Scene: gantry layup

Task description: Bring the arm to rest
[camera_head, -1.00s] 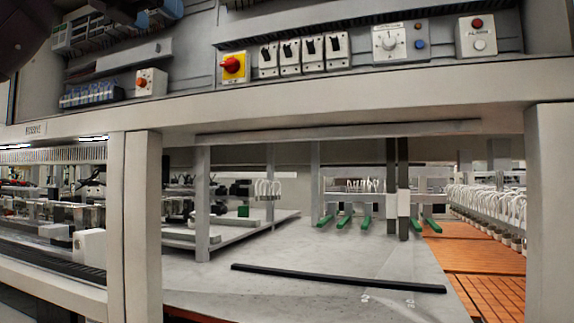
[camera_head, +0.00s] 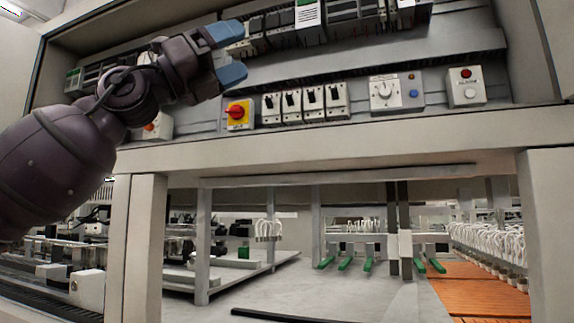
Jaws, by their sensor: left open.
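My left gripper (camera_head: 229,55) is at the upper left of the head view, with its arm coming in from the left. Its two blue fingertips are apart and nothing shows between them. It is in front of the electrical panel (camera_head: 350,64), above and a little left of the red knob on a yellow plate (camera_head: 238,113). I cannot tell how far the fingers are from the panel. My right gripper is not in view.
A row of several white switches (camera_head: 302,102), a dial box (camera_head: 396,91) and a box with a red button (camera_head: 466,86) line the panel. A pale beam (camera_head: 350,142) runs below. Under it are a grey table (camera_head: 280,290), green parts and orange flooring (camera_head: 480,290).

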